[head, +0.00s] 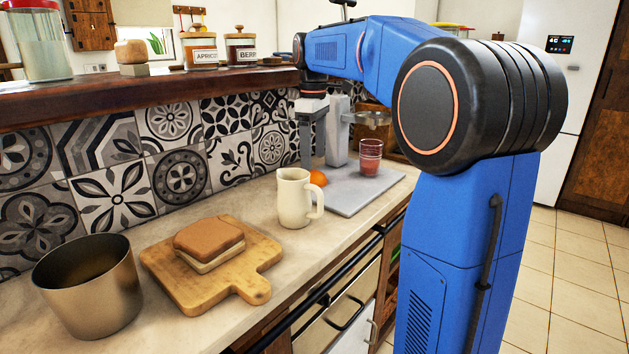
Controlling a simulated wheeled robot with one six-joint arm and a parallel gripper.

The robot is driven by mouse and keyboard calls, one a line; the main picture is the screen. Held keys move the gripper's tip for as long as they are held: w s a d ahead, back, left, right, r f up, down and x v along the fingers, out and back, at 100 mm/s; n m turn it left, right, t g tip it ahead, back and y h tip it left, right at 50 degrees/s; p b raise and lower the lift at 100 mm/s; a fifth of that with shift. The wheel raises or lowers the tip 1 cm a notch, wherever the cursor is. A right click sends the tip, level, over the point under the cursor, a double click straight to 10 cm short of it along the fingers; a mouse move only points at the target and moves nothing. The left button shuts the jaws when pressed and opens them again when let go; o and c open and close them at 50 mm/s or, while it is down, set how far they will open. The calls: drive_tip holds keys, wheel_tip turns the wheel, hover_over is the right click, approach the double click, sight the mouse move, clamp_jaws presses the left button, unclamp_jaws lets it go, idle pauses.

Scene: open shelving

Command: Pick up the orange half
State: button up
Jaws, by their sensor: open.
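The orange half (318,178) rests by the left edge of a grey board (352,200) on the counter, just behind a cream mug (292,198). The mug hides part of its lower left side. My gripper (311,160) is open and points down from the end of my blue arm. Its grey fingers are above the orange half and seem slightly behind it; the exact gap is hard to tell. I see nothing between the fingers.
A grey stand (338,130) with a small dish is close right of my gripper. A glass of red drink (370,160) stands on the board. A sandwich on a wooden board (240,285) and a metal pot (90,300) are nearer. A wooden shelf (150,100) runs above the tiled wall.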

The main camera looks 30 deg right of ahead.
sight(314, 175)
drive_tip(key=shift+w+d+f, duration=0.1)
drive_tip(key=shift+d+f, duration=0.05)
drive_tip(key=shift+f, duration=1.25)
drive_tip(key=shift+w+d+f, duration=0.1)
drive_tip(key=shift+f, duration=1.25)
drive_tip(key=shift+c, duration=0.5)
drive_tip(key=c, duration=1.1)
